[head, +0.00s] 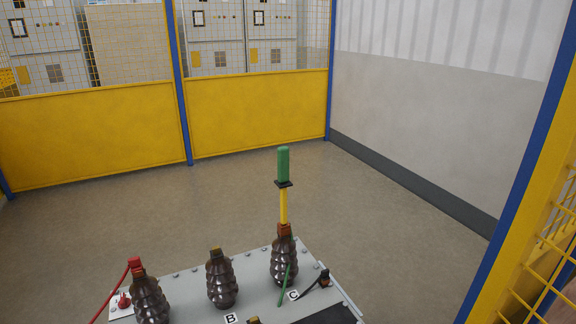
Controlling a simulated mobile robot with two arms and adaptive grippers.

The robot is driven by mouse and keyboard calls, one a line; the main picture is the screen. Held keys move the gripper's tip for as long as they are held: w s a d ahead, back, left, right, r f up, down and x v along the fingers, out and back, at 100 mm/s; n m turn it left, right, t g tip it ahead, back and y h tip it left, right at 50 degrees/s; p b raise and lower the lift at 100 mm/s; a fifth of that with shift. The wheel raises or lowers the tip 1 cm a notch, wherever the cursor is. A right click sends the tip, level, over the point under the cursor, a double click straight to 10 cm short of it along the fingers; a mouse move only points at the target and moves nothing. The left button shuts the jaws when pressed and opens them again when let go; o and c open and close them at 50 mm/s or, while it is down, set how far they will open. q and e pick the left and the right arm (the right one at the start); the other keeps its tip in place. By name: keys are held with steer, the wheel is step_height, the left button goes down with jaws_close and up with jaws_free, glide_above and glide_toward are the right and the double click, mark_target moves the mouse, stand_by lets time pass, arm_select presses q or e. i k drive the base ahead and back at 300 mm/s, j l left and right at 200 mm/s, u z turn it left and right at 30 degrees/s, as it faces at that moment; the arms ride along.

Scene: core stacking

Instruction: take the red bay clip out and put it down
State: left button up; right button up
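A red clip (134,263) sits at the top of the left dark ribbed insulator (150,298), at the lower left. A red cable (108,302) runs down from it to the left. I cannot tell exactly how the clip is held on the insulator. A small red part (124,301) is on the grey plate beside that insulator. Neither of my grippers shows in this view.
The grey plate (255,262) also carries a middle insulator (221,279) and a right one (284,260) near labels B and C. A green-handled yellow rod (283,190) stands upright on the right one. Black and green cables lie nearby. Floor behind is clear.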

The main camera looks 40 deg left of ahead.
mark_target(136, 265)
steer(key=u, duration=2.2)
